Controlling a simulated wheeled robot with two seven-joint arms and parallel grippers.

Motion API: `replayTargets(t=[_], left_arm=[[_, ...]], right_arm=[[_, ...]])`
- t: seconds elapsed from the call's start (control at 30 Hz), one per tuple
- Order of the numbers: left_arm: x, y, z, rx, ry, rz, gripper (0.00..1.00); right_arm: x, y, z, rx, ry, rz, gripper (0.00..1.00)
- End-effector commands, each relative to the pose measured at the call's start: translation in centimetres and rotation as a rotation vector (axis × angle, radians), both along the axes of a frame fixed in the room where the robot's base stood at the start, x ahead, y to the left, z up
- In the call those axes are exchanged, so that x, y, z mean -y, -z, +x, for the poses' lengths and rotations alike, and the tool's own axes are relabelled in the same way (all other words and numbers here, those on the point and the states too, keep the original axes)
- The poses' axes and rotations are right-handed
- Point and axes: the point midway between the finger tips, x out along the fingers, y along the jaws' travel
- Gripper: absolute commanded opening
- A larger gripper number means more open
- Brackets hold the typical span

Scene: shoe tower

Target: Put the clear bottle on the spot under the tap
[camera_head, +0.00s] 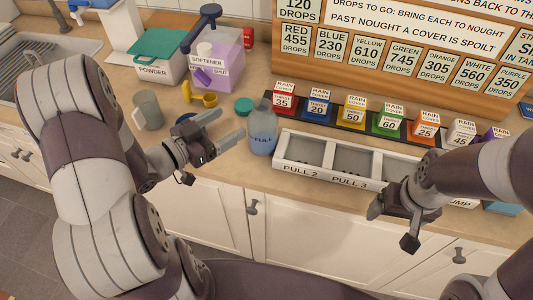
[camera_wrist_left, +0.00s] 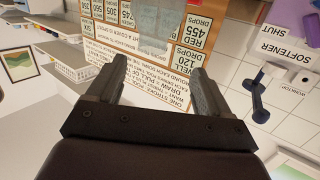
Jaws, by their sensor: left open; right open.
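The clear bottle (camera_head: 263,140) stands upright on the counter, pale blue with a dark "FULL" label, left of the white drawer tray. My left gripper (camera_head: 231,122) is open, its fingers just left of the bottle and seemingly apart from it. The wrist view shows the spread fingers (camera_wrist_left: 162,75) with a translucent grey patch beyond; I cannot tell whether it is the bottle. A blue tap-like part (camera_head: 76,6) is at the top left, by a white stand. A marked spot under it is not clear. My right gripper (camera_head: 393,227) is open and empty at the tray's front right.
A sink (camera_head: 35,50) is at the far left. The white tray (camera_head: 300,170) and several coloured rain-cover blocks (camera_head: 354,112) fill the right.

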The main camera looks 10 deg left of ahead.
Motion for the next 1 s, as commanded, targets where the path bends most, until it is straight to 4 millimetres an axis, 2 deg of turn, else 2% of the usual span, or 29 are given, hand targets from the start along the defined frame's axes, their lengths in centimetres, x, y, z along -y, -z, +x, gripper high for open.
replayTargets(t=[0.07, 0.3, 0.47, 0.7, 0.97, 1.0], left_arm=[[0.6, -0.1, -0.2, 0.029, 0.027, -0.036, 0.8], [3.9, -0.3, 3.9, 0.034, 0.037, -0.043, 0.8], [5.0, -0.2, 5.5, 0.034, 0.034, -0.041, 0.8], [7.7, 0.1, 8.7, 0.033, 0.033, -0.041, 0.8], [8.1, 0.3, 9.4, 0.034, 0.029, -0.04, 0.8], [8.1, 0.3, 9.4, 0.034, 0.029, -0.04, 0.77]], right_arm=[[0.0, 0.3, 0.0, 0.001, 0.0, 0.0, 0.88], [0.0, -0.8, 0.1, 0.001, 0.0, 0.0, 0.88], [0.0, -1.1, 0.0, 0.001, 0.0, 0.0, 0.88], [0.0, -2.2, 0.0, 0.001, 0.0, 0.0, 0.88], [0.0, -2.2, 0.0, 0.001, 0.0, 0.0, 0.88], [0.0, -2.2, 0.0, 0.001, 0.0, 0.0, 0.88]])
